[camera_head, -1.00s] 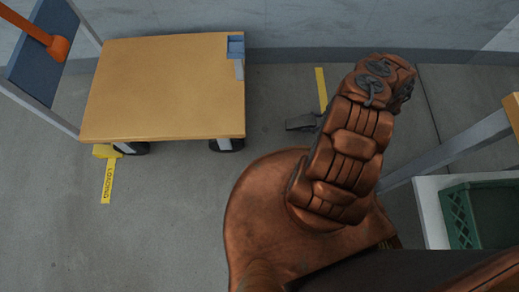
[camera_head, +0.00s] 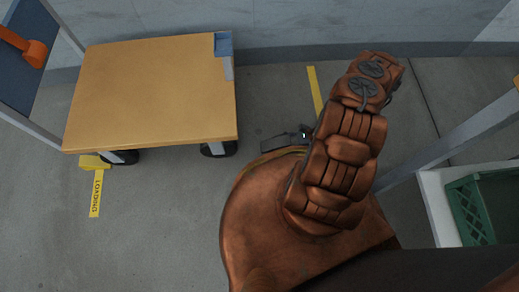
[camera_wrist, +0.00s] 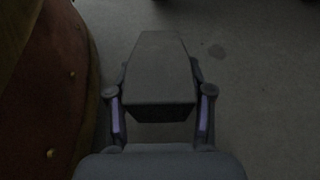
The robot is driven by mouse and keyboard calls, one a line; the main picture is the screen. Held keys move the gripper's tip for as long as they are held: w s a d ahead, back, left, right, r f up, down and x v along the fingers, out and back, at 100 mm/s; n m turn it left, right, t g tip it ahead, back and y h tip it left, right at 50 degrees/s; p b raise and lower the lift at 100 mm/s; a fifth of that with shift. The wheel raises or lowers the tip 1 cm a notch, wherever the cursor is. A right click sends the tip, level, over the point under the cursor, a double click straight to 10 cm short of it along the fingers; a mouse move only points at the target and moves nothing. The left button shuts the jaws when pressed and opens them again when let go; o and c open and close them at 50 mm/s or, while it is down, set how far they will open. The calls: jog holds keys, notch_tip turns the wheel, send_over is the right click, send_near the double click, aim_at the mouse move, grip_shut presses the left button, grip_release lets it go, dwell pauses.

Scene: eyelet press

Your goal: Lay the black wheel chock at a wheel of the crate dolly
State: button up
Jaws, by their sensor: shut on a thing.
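The black wheel chock (camera_wrist: 161,75) is a dark wedge held between the two fingers of my gripper (camera_wrist: 160,112) in the wrist view. In the head view the chock (camera_head: 279,143) sticks out to the left of my gripper (camera_head: 302,134), over the grey floor. The crate dolly (camera_head: 150,95) has a flat wooden deck and stands at the left. Its near right wheel (camera_head: 218,150) shows under the deck corner, a gap to the left of the chock. Its near left wheel (camera_head: 121,157) also shows. Any far wheels are hidden by the deck.
A yellow block (camera_head: 92,162) sits beside the near left wheel, by a yellow floor strip marked LOADING (camera_head: 97,195). Another yellow strip (camera_head: 315,88) lies behind my gripper. A green crate (camera_head: 485,205) stands at the right. The floor between chock and dolly looks clear.

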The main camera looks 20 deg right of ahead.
jog(key=w+a+b, duration=0.1)
jog(key=a, duration=0.2)
jog(key=w+a, duration=0.1)
jog(key=a, duration=0.2)
jog(key=a+b, duration=0.1)
jog(key=a, duration=0.1)
jog(key=shift+w+a+b, duration=0.35)
jog(key=shift+w+a, duration=0.05)
jog(key=shift+f+b, duration=1)
jog(key=shift+f, duration=0.75)
jog(key=shift+f, duration=0.15)
jog(key=o, duration=1.4)
jog(key=shift+c, duration=0.2)
